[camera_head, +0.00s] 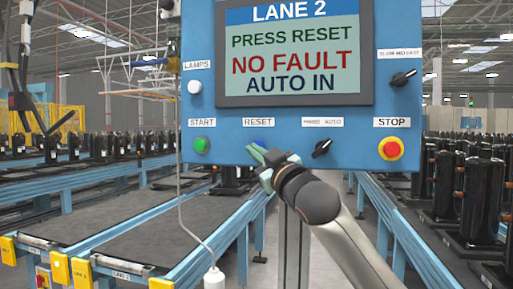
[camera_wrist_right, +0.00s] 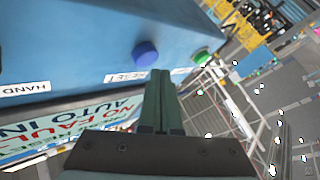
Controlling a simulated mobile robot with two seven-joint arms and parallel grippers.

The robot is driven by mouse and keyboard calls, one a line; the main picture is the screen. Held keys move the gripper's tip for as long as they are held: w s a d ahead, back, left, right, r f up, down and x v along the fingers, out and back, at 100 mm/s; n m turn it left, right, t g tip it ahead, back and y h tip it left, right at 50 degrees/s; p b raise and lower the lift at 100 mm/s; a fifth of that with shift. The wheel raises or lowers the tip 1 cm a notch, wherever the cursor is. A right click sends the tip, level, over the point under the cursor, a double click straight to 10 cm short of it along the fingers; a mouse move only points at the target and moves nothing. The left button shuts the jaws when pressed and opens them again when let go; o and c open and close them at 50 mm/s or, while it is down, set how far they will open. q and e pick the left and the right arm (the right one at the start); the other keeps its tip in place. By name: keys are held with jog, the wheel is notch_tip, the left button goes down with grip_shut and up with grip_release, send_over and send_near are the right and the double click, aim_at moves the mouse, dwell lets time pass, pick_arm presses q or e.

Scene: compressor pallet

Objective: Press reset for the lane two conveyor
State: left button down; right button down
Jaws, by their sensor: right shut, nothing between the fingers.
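The blue control panel (camera_head: 235,122) fills the middle of the head view. Its screen (camera_head: 295,50) reads "LANE 2", "PRESS RESET", "NO FAULT", "AUTO IN". My right gripper (camera_head: 260,153) is shut and empty, with its fingertips at the panel under the RESET label (camera_head: 258,122). It mostly hides the reset button there. In the right wrist view the blue reset button (camera_wrist_right: 145,52) shows just beyond and left of the closed fingertips (camera_wrist_right: 161,73). I see a small offset between them and cannot tell any contact. My left gripper is not in view.
The panel also carries a green START button (camera_head: 201,145), a black selector knob (camera_head: 321,148), another knob (camera_head: 403,78), a red STOP button (camera_head: 391,149) and a white lamp button (camera_head: 195,87). Conveyors with black compressors (camera_head: 470,190) stand behind on both sides.

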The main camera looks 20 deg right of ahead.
jog(key=shift+w+r, duration=0.1)
jog(key=shift+w+d+p, duration=0.25)
jog(key=shift+w+p, duration=0.05)
jog(key=shift+p, duration=0.15)
jog(key=shift+w+d+p, duration=0.3)
jog(key=shift+w+p, duration=0.1)
jog(key=shift+p, duration=0.1)
dwell(0.7)
jog(key=shift+s, duration=0.1)
dwell(0.3)
jog(key=shift+s+a, duration=0.5)
jog(key=shift+s, duration=0.15)
jog(key=shift+b, duration=0.3)
jog(key=s+a, duration=0.1)
jog(key=s, duration=0.1)
jog(key=s+a, duration=0.2)
jog(key=shift+s+b, duration=0.1)
jog(key=shift+b, duration=0.3)
